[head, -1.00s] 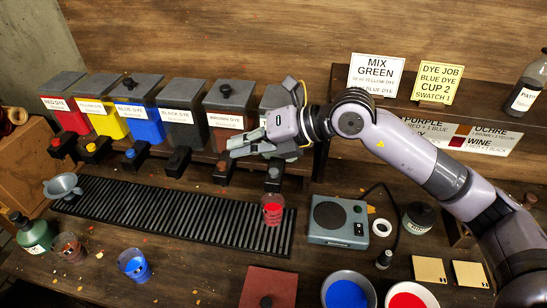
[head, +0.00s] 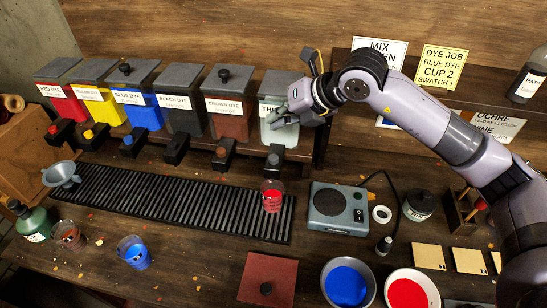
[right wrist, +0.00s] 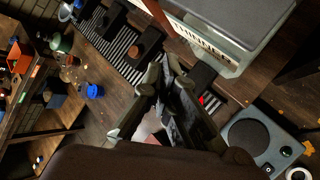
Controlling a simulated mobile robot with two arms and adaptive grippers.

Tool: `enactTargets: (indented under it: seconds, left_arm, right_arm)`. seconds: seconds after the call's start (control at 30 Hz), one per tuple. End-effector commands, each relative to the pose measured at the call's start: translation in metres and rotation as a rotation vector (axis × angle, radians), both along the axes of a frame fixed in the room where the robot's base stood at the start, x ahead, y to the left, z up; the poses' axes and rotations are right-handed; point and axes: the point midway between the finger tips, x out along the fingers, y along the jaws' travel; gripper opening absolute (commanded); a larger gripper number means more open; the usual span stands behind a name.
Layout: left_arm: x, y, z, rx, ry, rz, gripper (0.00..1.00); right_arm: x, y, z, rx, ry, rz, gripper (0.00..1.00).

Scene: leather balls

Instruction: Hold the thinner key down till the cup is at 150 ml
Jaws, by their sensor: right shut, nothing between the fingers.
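The thinner dispenser (head: 283,135) is the pale grey box at the right end of the row, its label partly hidden by my gripper. Its key (head: 273,158) juts out at the front, above the ribbed grate. A clear cup (head: 272,196) with red in it stands on the grate in front of this key; its markings are too small to read. My right gripper (head: 271,122) is shut and empty, in front of the thinner box and above the key, apparently not touching it. The right wrist view shows the fingers (right wrist: 160,84) beside the thinner box (right wrist: 225,35). My left gripper is out of view.
Brown (head: 229,118), black, blue, yellow and red dye boxes stand to the left. A grey scale-like device (head: 338,208) is right of the grate (head: 180,203). Blue (head: 347,283) and red (head: 410,290) bowls stand at the front. Signs line the back shelf.

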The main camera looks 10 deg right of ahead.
Motion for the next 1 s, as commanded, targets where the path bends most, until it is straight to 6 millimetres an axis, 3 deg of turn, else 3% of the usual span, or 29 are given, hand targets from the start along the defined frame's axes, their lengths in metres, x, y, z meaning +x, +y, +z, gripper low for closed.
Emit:
enactTargets:
  seconds: [0.33, 0.5, 1.0]
  left_arm:
    - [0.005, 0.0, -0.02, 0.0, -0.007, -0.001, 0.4]
    - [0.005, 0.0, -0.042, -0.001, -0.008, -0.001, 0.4]
    - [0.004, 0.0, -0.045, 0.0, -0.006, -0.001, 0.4]
  right_arm:
    - [0.0, 0.0, -0.051, 0.001, 0.003, 0.0, 0.0]
    - [0.0, 0.0, -0.072, 0.002, 0.0, 0.001, 0.0]
    - [0.0, 0.0, -0.074, 0.0, -0.001, 0.001, 0.0]
